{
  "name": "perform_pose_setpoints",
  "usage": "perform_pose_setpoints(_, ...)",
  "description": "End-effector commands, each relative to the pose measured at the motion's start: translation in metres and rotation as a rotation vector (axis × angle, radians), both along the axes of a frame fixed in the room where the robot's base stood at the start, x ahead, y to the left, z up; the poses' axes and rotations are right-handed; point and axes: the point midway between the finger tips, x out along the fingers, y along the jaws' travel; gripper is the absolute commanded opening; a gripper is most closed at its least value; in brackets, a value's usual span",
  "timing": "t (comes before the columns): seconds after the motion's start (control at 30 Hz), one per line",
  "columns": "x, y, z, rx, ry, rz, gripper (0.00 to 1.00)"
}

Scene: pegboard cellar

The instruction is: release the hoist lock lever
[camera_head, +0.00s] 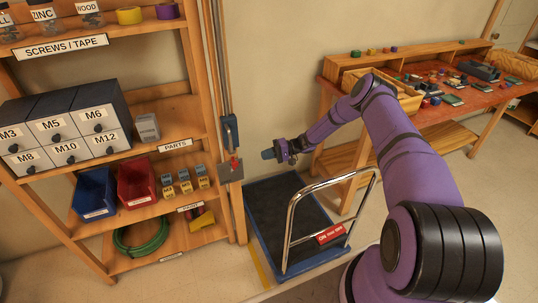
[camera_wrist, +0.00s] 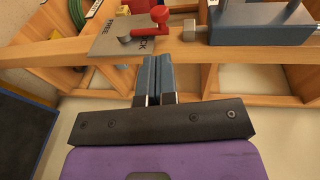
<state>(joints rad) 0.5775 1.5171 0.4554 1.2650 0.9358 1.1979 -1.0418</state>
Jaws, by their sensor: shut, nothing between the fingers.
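The red hoist lock lever (camera_head: 235,162) sits on a grey plate (camera_head: 229,174) on the wooden upright beside the shelf. In the wrist view the red lever (camera_wrist: 148,30) lies on the plate (camera_wrist: 108,43) near the word LOCK, partly covering it. The word FREE is at the plate's other end. My gripper (camera_head: 268,154) is right of the lever in the head view, fingers pointing towards the upright. In the wrist view my gripper (camera_wrist: 155,62) is shut and empty, its tips just below the plate's edge in the picture, with no clear contact with the lever.
A blue-grey housing (camera_head: 230,132) is mounted above the plate. A shelf of bins and drawers (camera_head: 65,125) stands on the left. A flat cart (camera_head: 285,215) with a metal handle stands below my gripper. A cluttered workbench (camera_head: 450,100) is at the right.

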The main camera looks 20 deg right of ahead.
Motion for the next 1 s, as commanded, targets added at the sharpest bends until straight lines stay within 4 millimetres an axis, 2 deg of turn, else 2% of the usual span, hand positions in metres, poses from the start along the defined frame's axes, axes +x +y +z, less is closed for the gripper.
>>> perform_pose_setpoints(0.1, 0.003, 0.024, -0.004, 0.001, 0.001, 0.003, 0.0)
perform_pose_setpoints(0.3, 0.008, 0.059, -0.01, 0.001, 0.001, 0.003, 0.0)
perform_pose_setpoints(0.5, 0.012, 0.085, -0.014, 0.0, 0.0, 0.002, 0.0)
perform_pose_setpoints(0.7, 0.014, 0.095, -0.015, 0.0, 0.001, 0.0, 0.0)
perform_pose_setpoints(1.0, 0.014, 0.096, -0.015, 0.0, 0.001, 0.0, 0.0)
